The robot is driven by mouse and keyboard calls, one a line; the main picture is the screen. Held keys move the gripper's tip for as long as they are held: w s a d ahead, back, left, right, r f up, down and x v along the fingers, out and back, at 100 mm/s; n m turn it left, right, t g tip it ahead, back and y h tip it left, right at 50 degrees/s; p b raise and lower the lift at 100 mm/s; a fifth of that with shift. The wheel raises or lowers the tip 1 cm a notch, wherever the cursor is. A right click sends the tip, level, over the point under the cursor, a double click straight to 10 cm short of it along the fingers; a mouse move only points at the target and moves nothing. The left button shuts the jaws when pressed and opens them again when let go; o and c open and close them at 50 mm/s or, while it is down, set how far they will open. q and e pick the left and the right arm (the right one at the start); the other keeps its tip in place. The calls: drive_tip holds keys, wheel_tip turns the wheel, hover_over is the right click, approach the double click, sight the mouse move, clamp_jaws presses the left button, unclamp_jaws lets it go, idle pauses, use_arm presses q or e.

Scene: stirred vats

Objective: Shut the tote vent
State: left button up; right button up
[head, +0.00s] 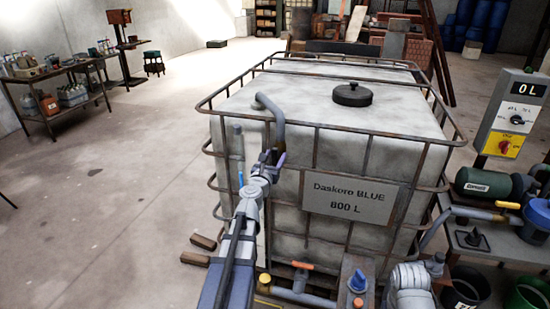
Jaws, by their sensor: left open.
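The tote (245,102) is a large pale block in a rusty bar cage, labelled "Daskoro BLUE 800 L". A black round cap (352,94) with a small raised top sits on its upper face, right of centre; it looks like the vent, and I cannot tell whether it is open or shut. My left gripper (272,160) is open at the tote's front left edge, below the bent grey pipe (272,108). It is lower than the cap and to its left. I cannot tell whether the fingers touch the pipe or cage. My right gripper does not show.
A control post (512,115) reading "0 L" stands right, above a bench with a green motor (485,184). An orange-handled valve (302,265) is low at the tote's front. Dark buckets (466,288) stand bottom right. Floor at left is mostly clear, with wooden blocks (196,258) beside the tote.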

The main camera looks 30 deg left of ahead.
use_arm(q)
drive_tip(key=shift+c, duration=0.3)
clamp_jaws()
idle(0.3)
